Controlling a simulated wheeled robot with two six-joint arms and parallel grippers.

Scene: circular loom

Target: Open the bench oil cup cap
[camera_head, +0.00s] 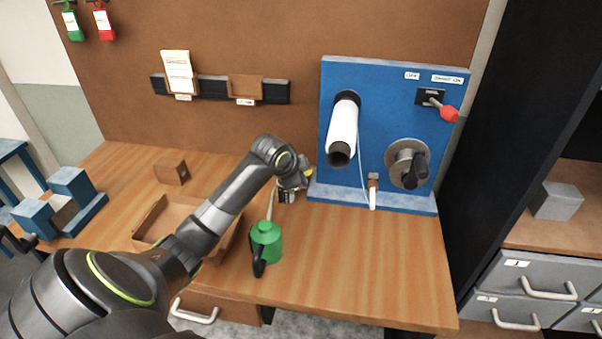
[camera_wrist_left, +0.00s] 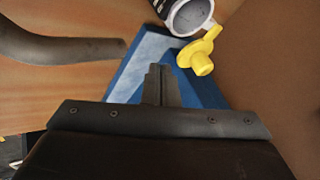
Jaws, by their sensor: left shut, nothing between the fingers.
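The yellow oil cup cap (camera_wrist_left: 201,62) shows in the left wrist view, beside the rim of a grey oil cup (camera_wrist_left: 188,17) whose round mouth is uncovered. A narrow yellow tab lies between the cap and the rim. In the head view only a bit of yellow (camera_head: 307,172) shows behind my left wrist, and the cup is hidden. My left gripper (camera_wrist_left: 161,84) is shut and empty, with its fingertips just short of the cap and apart from it in the picture. In the head view the gripper (camera_head: 287,196) hangs over the bench at the blue stand's left end.
A green oil can (camera_head: 266,240) stands on the bench just in front of my left gripper, its spout rising close to the fingers. The blue stand (camera_head: 380,125) with a white roll (camera_head: 343,126) is to the right. An open brown tray (camera_head: 150,222) lies behind my arm. The bench's front right is clear.

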